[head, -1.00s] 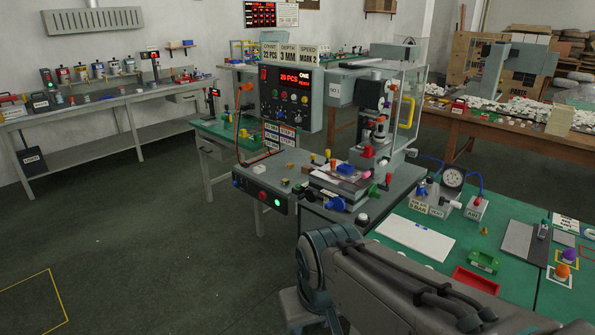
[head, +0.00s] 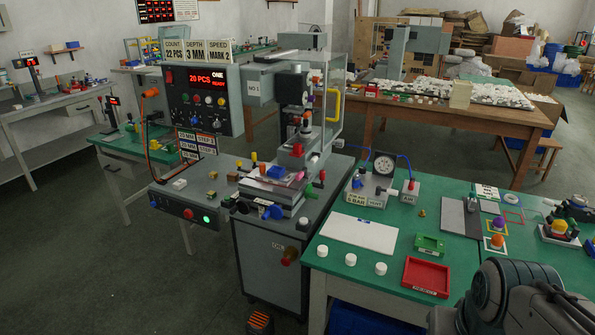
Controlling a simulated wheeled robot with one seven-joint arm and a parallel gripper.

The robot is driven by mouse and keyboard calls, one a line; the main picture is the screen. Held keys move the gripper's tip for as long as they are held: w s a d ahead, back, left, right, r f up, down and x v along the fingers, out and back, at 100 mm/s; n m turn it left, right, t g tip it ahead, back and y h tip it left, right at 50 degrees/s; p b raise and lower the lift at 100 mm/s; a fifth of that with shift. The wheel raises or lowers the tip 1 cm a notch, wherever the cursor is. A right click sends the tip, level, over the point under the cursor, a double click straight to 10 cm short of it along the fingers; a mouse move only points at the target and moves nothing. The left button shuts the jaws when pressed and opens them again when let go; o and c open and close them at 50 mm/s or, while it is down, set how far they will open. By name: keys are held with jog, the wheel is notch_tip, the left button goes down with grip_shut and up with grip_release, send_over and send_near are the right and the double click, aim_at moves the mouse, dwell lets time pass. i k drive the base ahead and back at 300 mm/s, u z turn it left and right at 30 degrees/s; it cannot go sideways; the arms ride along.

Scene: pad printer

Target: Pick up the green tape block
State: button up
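A small green block-like piece (head: 430,244) lies on the green bench top, just behind the red tray (head: 426,277). It is the nearest match for the green tape block. It is too small here to make out any tape on it, and I cannot tell whether it is solid or a shallow tray. Nothing covers it. My gripper is not in the picture; only part of my arm shows at the lower right corner, to the right of the red tray.
A white sheet (head: 359,232) and several white round pieces (head: 350,259) lie left of the green piece. A pressure gauge unit (head: 384,163) stands behind. A grey plate (head: 459,218) lies behind right. The pad printer (head: 280,130) stands left.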

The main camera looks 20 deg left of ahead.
aim_at(211, 195)
jog(key=z, duration=0.85)
jog(key=i, duration=0.9)
jog(key=u, duration=2.5)
